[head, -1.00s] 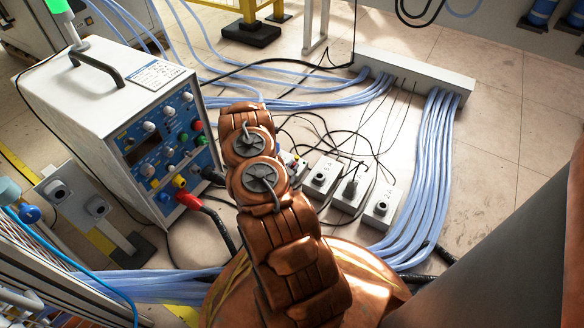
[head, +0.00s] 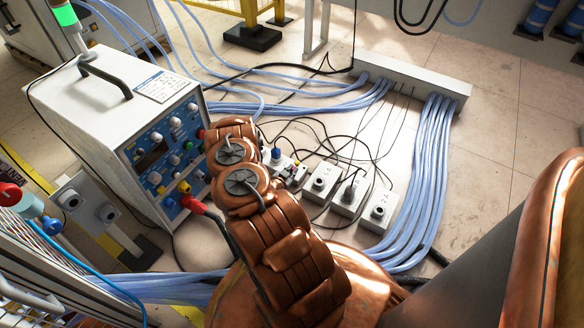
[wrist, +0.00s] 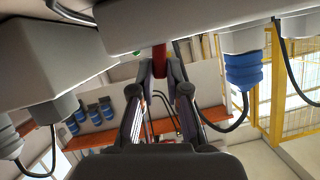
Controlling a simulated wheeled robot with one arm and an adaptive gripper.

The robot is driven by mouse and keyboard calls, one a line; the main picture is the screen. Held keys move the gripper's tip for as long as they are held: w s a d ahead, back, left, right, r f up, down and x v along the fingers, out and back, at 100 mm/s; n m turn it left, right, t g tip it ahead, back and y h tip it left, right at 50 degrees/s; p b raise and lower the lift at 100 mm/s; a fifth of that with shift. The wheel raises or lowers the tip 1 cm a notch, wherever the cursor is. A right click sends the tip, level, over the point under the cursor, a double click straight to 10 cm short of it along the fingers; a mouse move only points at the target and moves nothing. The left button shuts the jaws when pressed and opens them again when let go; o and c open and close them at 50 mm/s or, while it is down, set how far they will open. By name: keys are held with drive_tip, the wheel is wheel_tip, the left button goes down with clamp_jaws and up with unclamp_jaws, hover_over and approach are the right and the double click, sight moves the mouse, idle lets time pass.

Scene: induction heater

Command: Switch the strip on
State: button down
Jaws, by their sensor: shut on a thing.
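The strip (head: 348,200) lies on the floor right of my arm in the head view, a row of pale socket boxes with black leads. Near its left end a blue-topped plug (head: 276,156) and a small part with red on it (head: 293,172) show beside my arm. I cannot tell for sure whether this red piece is the strip's switch.
The white heater cabinet (head: 125,85) with its blue knob panel stands left of my arm. A red plug and cable (head: 193,204) come out of its front. Pale blue hoses (head: 425,180) run around the strip's right side to a grey channel (head: 415,80).

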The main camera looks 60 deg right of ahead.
drive_tip(key=shift+w+r+n+g+p, duration=0.15)
drive_tip(key=shift+w+n+g+p, duration=0.25)
drive_tip(key=shift+n, duration=0.3)
drive_tip(key=shift+w+f+n+g, duration=0.2)
drive_tip(key=shift+n+g, duration=0.3)
drive_tip(key=shift+w+f+n+g+b, duration=0.15)
drive_tip(key=shift+w+n+g+b, duration=0.2)
drive_tip(key=shift+n+g+b, duration=0.45)
drive_tip(key=shift+w+n+b, duration=0.15)
drive_tip(key=shift+n+b, duration=0.35)
drive_tip(key=shift+b, duration=0.25)
drive_tip(key=c, duration=1.4)
unclamp_jaws()
drive_tip(key=shift+c, duration=0.2)
drive_tip(key=shift+a, duration=0.1)
